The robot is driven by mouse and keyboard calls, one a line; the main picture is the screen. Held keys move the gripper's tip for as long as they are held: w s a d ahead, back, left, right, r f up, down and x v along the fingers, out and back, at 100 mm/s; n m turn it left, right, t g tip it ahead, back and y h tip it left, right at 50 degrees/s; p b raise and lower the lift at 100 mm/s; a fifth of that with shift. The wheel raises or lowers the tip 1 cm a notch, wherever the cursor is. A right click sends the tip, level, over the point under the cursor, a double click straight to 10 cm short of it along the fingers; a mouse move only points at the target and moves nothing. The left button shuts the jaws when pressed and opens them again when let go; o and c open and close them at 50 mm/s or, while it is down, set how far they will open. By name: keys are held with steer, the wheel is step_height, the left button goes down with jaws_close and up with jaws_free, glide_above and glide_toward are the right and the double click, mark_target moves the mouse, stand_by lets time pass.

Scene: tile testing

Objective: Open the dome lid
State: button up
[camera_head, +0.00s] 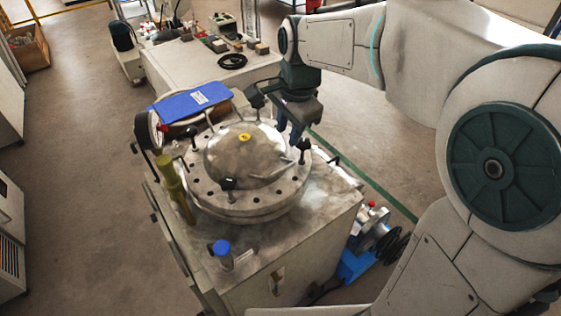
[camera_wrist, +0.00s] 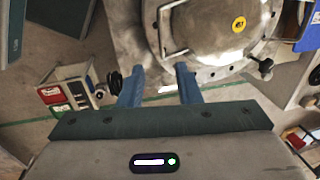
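The dome lid (camera_head: 235,155) is a metal dome with a yellow round sticker, seated on a flanged ring (camera_head: 240,207) on top of a metal cabinet. In the wrist view the dome (camera_wrist: 215,25) fills the upper right, with a metal bar handle (camera_wrist: 168,30) on its near side. My gripper (camera_head: 293,140) hangs by the right rear edge of the flange. In the wrist view its two blue fingers (camera_wrist: 158,82) are apart with nothing between them, and their tips lie just short of the handle. Black clamp knobs (camera_head: 229,184) stand around the flange. Whether the fingers touch anything is unclear.
A blue board (camera_head: 190,102) lies behind the dome. A bench (camera_head: 170,72) with tools stands behind. Blue equipment (camera_head: 357,266) sits on the floor at right.

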step_height(320, 180, down, 14)
steer(key=w+a, duration=0.1)
steer(key=w, duration=0.1)
steer(key=shift+w+a+r, duration=0.15)
steer(key=shift+a+r, duration=0.1)
jaws_close()
